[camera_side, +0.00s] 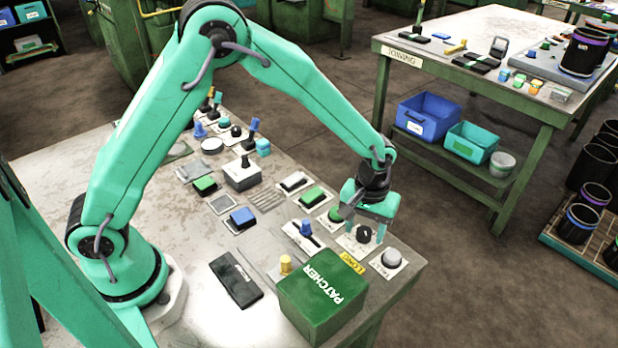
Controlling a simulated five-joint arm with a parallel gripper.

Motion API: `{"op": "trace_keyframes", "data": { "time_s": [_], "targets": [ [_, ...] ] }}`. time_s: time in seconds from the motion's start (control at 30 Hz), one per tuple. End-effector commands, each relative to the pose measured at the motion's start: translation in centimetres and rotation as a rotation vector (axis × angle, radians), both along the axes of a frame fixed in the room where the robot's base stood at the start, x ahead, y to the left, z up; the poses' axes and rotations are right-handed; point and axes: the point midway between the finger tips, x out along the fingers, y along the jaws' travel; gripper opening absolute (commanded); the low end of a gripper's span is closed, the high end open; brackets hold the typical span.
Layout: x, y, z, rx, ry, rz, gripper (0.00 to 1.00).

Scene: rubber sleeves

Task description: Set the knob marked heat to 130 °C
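My teal gripper (366,218) points down over the right end of the workbench. Its fingers look apart, one at the left and one at the right. A round black knob (364,234) on a pale plate (352,246) lies just under and between them; whether a finger touches it is unclear. No heat marking or temperature scale can be read at this size, so I cannot tell whether this is the heat knob, nor its setting. A grey round knob (391,258) sits on a pale plate to the right.
A green box marked PATCHER (318,300) stands in front of the knobs. A blue-topped lever (305,228), a green button (312,196) and a dark case (236,279) are nearby. More controls crowd the bench's far side. A second table (470,22) stands behind.

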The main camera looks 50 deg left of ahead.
Motion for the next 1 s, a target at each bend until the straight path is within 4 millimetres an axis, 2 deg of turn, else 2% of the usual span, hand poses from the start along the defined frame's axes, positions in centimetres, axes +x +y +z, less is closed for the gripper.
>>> {"op": "trace_keyframes", "data": {
  "time_s": [0.37, 0.8, 1.0],
  "targets": [
    [0.0, 0.0, 0.7, -0.001, -0.001, -0.001, 0.53],
    [0.1, 0.0, 5.9, -0.002, -0.004, 0.0, 0.53],
    [0.0, 0.0, 7.5, -0.001, -0.001, 0.0, 0.53]
  ]
}}
